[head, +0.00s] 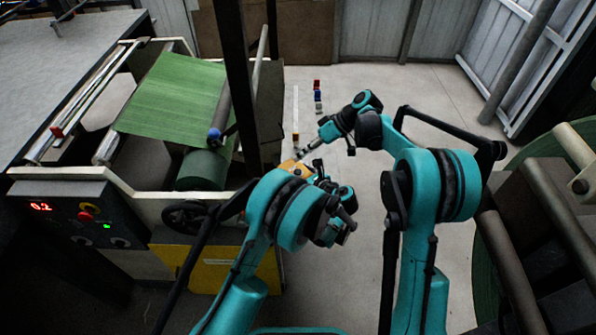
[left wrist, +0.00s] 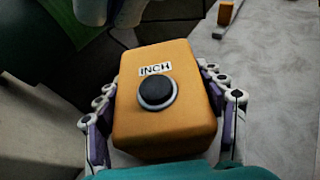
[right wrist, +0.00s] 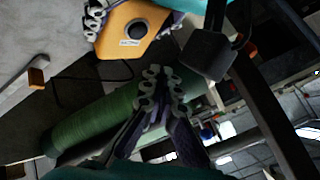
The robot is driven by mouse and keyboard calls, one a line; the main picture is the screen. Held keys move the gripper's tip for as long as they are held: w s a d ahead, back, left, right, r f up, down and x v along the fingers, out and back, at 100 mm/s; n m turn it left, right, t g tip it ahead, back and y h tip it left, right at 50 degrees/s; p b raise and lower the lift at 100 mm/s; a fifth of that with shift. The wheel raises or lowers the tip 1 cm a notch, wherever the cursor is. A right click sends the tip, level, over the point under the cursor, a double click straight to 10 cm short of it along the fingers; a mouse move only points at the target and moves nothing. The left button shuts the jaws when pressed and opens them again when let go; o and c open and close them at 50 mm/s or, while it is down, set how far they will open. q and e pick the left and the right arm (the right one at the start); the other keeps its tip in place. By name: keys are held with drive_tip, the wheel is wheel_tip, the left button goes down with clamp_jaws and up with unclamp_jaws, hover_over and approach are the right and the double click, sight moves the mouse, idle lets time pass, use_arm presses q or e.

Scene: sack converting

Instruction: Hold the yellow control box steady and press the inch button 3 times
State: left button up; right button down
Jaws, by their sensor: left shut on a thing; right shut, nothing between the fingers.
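The yellow control box (left wrist: 170,125) shows large in the left wrist view, with a black round inch button (left wrist: 156,91) in a pale ring and an INCH label (left wrist: 155,69) above it. My left gripper (left wrist: 165,115) is shut on the box, with a finger on each side. In the head view the box (head: 290,167) is mostly hidden behind my left arm. My right gripper (right wrist: 160,85) is shut and empty. In the right wrist view the box (right wrist: 118,28) lies beyond its fingertips, and the fingertips are apart from the button (right wrist: 137,29).
The machine with a green woven sheet (head: 175,95) and roll (head: 203,170) stands at the left. A dark post (head: 238,80) rises close to the box. A panel (head: 75,215) with a red display is at the lower left. Open floor (head: 420,85) lies behind and to the right.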

sight(301, 171)
use_arm(q)
drive_tip(key=shift+f, duration=0.1)
use_arm(e)
drive_tip(key=shift+f, duration=1.8)
drive_tip(key=shift+f, duration=0.15)
drive_tip(key=shift+f, duration=0.3)
drive_tip(key=shift+f, duration=0.45)
idle(0.6)
drive_tip(key=shift+r, duration=3.4)
